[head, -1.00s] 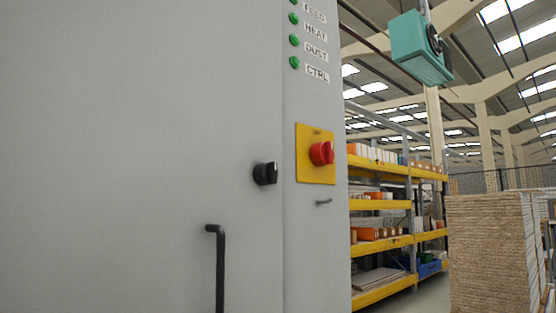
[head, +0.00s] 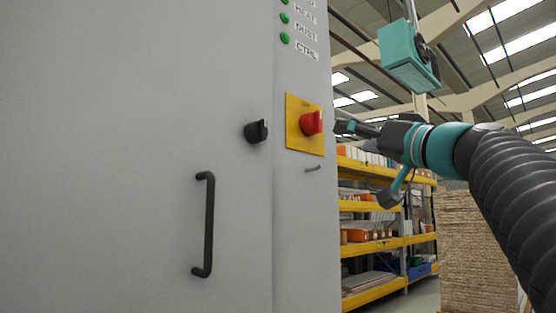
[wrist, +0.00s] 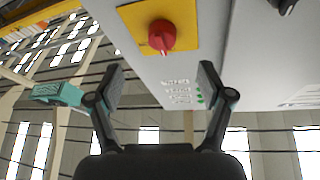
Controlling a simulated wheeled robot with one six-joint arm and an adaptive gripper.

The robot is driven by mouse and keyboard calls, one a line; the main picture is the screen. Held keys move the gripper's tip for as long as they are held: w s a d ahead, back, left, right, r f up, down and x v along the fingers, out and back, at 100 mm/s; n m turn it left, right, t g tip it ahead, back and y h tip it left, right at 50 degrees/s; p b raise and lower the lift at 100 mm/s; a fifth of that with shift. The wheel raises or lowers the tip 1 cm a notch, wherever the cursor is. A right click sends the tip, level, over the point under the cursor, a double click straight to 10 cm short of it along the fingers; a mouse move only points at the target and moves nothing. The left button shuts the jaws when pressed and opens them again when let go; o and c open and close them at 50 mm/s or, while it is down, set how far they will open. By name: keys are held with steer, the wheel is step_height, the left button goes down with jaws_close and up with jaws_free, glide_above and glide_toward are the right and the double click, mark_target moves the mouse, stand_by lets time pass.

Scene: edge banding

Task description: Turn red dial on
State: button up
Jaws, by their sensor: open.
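The red dial (head: 312,123) sits on a yellow plate (head: 291,137) on the grey cabinet's narrow right-hand face.
A black knob (head: 256,132) and a black door handle (head: 206,224) stick out of the grey cabinet (head: 120,150). Green lamps (head: 285,38) sit above the dial. Yellow shelving (head: 372,248) and a stack of boards (head: 475,240) stand at the right.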

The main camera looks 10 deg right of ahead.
mark_target(319, 124)
steer(key=shift+y, duration=0.3)
steer(key=p+x, duration=0.2)
steer(key=x, duration=0.4)
steer(key=r+p+x, duration=0.1)
steer(key=p+x, duration=0.2)
steer(key=x, duration=0.3)
steer(key=shift+w+d+r, duration=0.1)
steer(key=shift+r, duration=0.2)
steer(key=shift+w+a+r+p, duration=0.1)
steer(key=shift+w+a+p, duration=0.2)
steer(key=shift+w, duration=0.25)
steer(key=shift+c, duration=0.2)
steer(key=shift+d, duration=0.1)
steer(key=c, duration=1.1)
